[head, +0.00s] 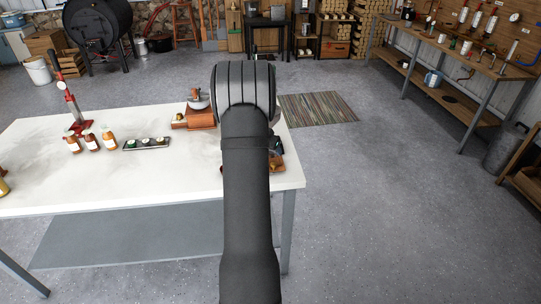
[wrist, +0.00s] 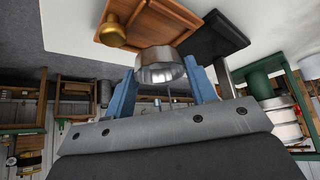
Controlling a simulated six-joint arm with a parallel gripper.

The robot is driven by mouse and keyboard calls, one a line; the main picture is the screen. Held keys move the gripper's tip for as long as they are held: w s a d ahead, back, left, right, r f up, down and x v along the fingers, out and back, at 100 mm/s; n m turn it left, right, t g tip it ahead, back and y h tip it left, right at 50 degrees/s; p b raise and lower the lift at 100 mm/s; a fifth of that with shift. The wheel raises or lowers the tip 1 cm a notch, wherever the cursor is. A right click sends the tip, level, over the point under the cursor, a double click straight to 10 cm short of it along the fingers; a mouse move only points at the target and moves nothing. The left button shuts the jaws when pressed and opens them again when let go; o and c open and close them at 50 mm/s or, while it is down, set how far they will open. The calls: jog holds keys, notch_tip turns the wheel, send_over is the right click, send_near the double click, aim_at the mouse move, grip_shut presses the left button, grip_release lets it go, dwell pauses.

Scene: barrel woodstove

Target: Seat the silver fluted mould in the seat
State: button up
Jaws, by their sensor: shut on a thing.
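The silver fluted mould (wrist: 160,72) is between the blue fingers of my gripper (wrist: 161,69) in the wrist view. The gripper is shut on it. Beyond it in the wrist view are a wooden block (wrist: 158,22) with a brass knob-like piece (wrist: 113,31) at its left, and a dark block (wrist: 213,40) to the right. I cannot tell which part is the seat, or whether the mould touches anything there. In the head view my arm hides the gripper and mould; a wooden block (head: 203,118) and part of another wooden thing (head: 277,162) show beside the arm.
The white table (head: 60,180) has several orange bottles (head: 91,141), a dark tray (head: 147,144) with small round pieces, and a red stand press (head: 76,115) on its left. A silver bowl-like thing (head: 199,103) stands near the wooden block. The table's front left is mostly clear.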

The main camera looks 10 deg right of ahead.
jog(key=shift+f, duration=1.55)
jog(key=shift+f, duration=0.1)
jog(key=o, duration=0.7)
jog(key=v, duration=1.2)
jog(key=x, duration=1.2)
jog(key=shift+d+f, duration=0.1)
jog(key=shift+f, duration=0.15)
notch_tip(320, 180, up, 3)
jog(key=shift+f, duration=0.1)
jog(key=shift+r, duration=0.5)
